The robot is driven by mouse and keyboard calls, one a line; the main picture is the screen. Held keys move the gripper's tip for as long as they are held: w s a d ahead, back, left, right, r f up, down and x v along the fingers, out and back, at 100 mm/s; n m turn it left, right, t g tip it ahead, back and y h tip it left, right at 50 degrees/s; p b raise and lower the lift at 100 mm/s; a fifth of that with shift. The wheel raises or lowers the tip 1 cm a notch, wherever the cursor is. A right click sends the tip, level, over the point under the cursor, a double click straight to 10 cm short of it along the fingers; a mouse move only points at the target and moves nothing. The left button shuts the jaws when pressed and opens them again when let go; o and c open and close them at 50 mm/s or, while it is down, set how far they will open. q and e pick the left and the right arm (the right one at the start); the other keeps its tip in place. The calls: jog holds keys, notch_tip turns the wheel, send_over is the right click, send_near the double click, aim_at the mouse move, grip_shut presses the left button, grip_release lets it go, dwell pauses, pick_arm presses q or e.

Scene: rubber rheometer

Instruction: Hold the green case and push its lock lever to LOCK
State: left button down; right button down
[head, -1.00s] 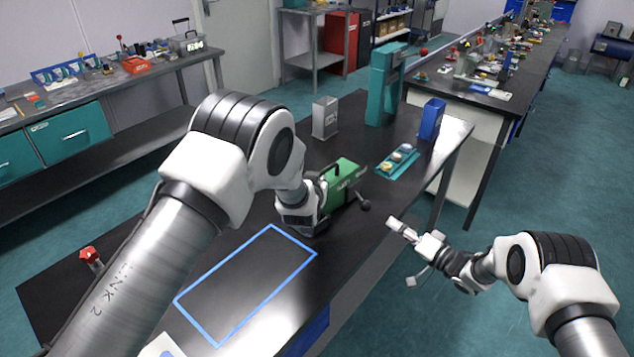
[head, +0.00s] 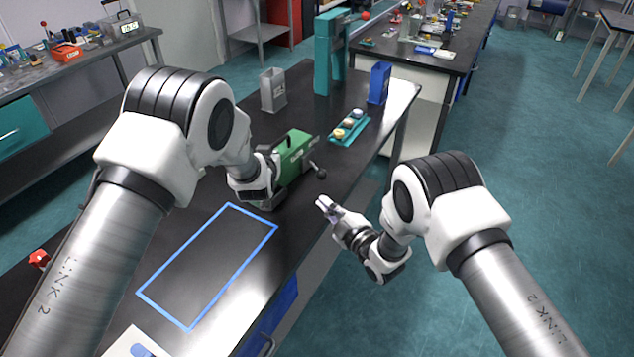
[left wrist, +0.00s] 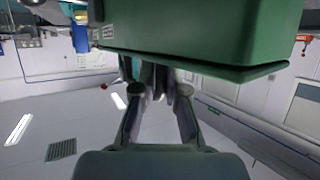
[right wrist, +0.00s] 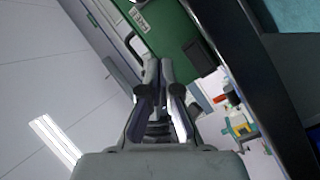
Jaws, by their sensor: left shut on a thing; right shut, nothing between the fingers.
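The green case (head: 296,146) stands on the black bench, with a dark handle on top. A lever with a black round knob (head: 321,174) sticks out at its right side. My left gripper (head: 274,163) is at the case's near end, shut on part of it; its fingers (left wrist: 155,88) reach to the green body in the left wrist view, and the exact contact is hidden. My right gripper (head: 326,204) is shut and empty, just in front of the knob and apart from it. In the right wrist view the case's green face (right wrist: 185,30) lies beyond the fingertips.
A blue outlined rectangle (head: 150,292) marks bare bench in front of the case. A teal tray (head: 349,128) with small round items, a blue holder (head: 379,83), a grey box (head: 273,90) and a teal stand (head: 323,60) stand behind. The bench's right edge is near my right gripper.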

aim_at(316, 169)
jog(key=s+n, duration=0.1)
jog(key=n, duration=0.1)
jog(key=n+h, duration=0.1)
jog(key=n, duration=0.1)
jog(key=shift+s+n, duration=0.3)
jog(key=shift+s, duration=0.1)
jog(key=shift+w+a, duration=0.1)
jog(key=shift+t, duration=0.3)
jog(key=x, duration=0.9)
jog(key=shift+f, duration=0.15)
jog(key=w+d, duration=0.2)
jog(key=w, duration=0.1)
jog(key=shift+f, duration=0.35)
jog(key=shift+w+d, duration=0.2)
jog(key=shift+w, duration=0.1)
jog(key=shift+w+d+r+n+g+y, duration=0.1)
jog(key=shift+w+d+n+g+y, duration=0.1)
jog(key=shift+n+g+y, duration=0.55)
jog(key=shift+y, duration=0.25)
